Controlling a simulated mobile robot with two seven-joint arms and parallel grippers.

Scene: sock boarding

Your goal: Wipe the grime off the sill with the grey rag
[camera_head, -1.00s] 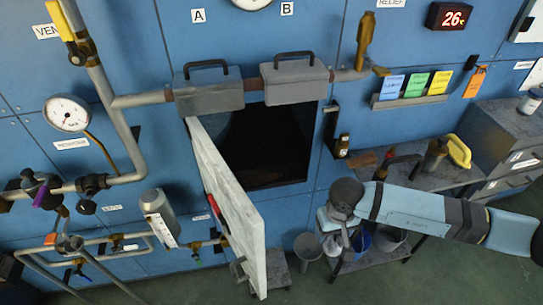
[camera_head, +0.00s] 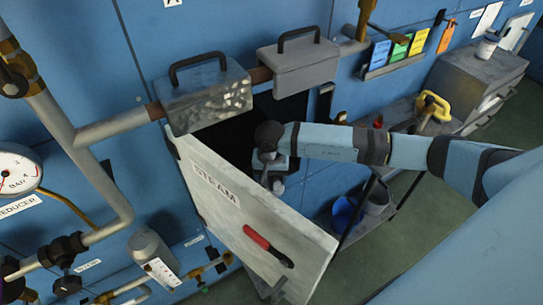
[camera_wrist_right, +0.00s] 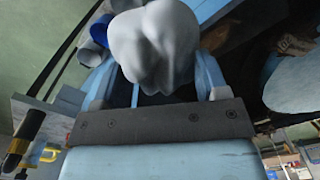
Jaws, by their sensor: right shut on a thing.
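My right gripper (camera_head: 274,178) is at the dark opening (camera_head: 236,132) in the blue wall, behind the open door, with its arm coming in from the right. In the wrist view the right gripper (camera_wrist_right: 168,82) is shut on the pale grey rag (camera_wrist_right: 155,42), which bunches up in front of its fingers. A small pale bit of the rag (camera_head: 278,187) shows below the wrist in the head view. The sill is mostly hidden by the door and my arm; I cannot make out its grime clearly. My left gripper is in neither view.
The white door marked STEAM (camera_head: 225,200), with a red handle (camera_head: 268,246), stands open toward me, left of the gripper. Two grey boxes (camera_head: 208,95) hang on the pipe above the opening.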

